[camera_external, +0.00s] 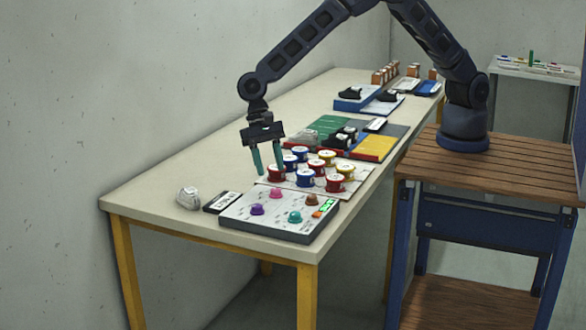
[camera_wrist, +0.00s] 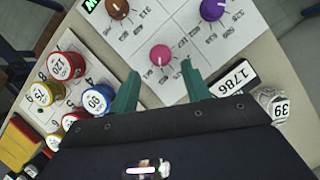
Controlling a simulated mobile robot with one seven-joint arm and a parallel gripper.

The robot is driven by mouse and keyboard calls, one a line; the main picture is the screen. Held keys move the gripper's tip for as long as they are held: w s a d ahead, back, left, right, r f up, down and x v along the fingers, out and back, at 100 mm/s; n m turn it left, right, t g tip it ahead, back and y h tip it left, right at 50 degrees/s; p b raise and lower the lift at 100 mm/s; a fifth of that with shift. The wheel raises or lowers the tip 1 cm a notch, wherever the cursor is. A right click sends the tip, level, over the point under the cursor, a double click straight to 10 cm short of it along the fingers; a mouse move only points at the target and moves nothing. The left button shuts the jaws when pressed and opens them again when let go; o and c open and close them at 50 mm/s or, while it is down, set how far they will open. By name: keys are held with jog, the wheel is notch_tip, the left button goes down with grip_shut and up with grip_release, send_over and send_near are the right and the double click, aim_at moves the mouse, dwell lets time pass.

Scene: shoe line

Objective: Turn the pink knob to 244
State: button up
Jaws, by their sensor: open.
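The pink knob (camera_external: 275,193) sits at the back of a white control panel (camera_external: 272,216), beside a purple knob (camera_external: 257,209), a brown knob (camera_external: 312,200) and a teal knob (camera_external: 295,216). In the wrist view the pink knob (camera_wrist: 160,55) lies just beyond my fingertips, roughly centred between them. Small printed numbers ring it, too small to read surely. My gripper (camera_external: 269,173) is open and empty, pointing down above the panel's back edge; its teal fingers (camera_wrist: 160,72) are apart and do not hold the knob.
Red, blue and yellow labelled spools (camera_external: 334,182) stand on a board right behind the panel. A black label plate reading 1786 (camera_wrist: 233,77) and a grey tagged lump (camera_external: 188,197) lie left of the panel. Coloured trays fill the table further back; the table's left side is clear.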

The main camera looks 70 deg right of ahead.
aim_at(275, 189)
jog(key=shift+x, duration=2.55)
jog(key=c, duration=1)
